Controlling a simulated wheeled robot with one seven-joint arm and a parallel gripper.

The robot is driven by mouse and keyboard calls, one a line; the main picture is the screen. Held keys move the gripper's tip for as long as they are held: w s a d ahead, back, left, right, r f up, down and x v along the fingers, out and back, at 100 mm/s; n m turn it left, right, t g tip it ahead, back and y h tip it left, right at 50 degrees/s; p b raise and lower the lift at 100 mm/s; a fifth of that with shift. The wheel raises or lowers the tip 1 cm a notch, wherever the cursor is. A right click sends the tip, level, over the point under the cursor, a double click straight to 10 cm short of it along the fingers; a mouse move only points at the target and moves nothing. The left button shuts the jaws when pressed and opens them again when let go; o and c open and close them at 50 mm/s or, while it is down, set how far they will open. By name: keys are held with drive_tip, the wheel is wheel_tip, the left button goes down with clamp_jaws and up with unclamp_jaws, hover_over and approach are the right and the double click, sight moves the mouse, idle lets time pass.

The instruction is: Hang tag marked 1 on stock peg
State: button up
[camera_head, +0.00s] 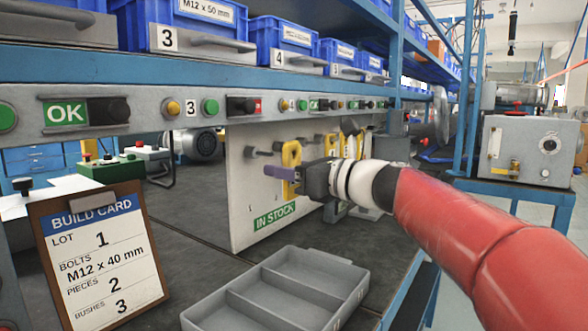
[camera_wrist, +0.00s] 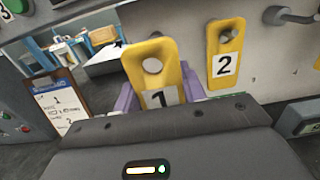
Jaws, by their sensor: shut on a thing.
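My gripper (camera_head: 284,172) has purple fingers and is in front of the white board. It is shut on the yellow tag marked 1 (camera_wrist: 157,97), which stands upright between the fingers (camera_wrist: 158,92) in the wrist view. The tag's round hole is clear above the fingers. In the head view a yellow tag (camera_head: 291,154) shows at the fingers, its number not readable. The white board (camera_head: 243,200) carries a green IN STOCK label (camera_head: 275,216) and dark pegs, one of them bare (camera_head: 257,153). A peg also shows in the wrist view (camera_wrist: 290,17). Tag 2 (camera_wrist: 226,54) is beside tag 1, at the board.
A grey divided tray (camera_head: 285,290) lies on the bench in front of the board. A clipboard build card (camera_head: 98,258) stands at the left. A shelf rail with buttons (camera_head: 180,107) runs above. More yellow tags (camera_head: 331,146) are partly hidden behind my gripper.

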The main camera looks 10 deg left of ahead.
sight(248, 166)
drive_tip(key=shift+f+p+x, duration=0.2)
drive_tip(key=shift+p+x, duration=0.15)
drive_tip(key=shift+x, duration=2.2)
drive_tip(key=shift+w+a+f, duration=0.25)
drive_tip(key=shift+a, duration=0.4)
drive_tip(key=o, duration=1)
drive_tip(key=shift+o, duration=0.2)
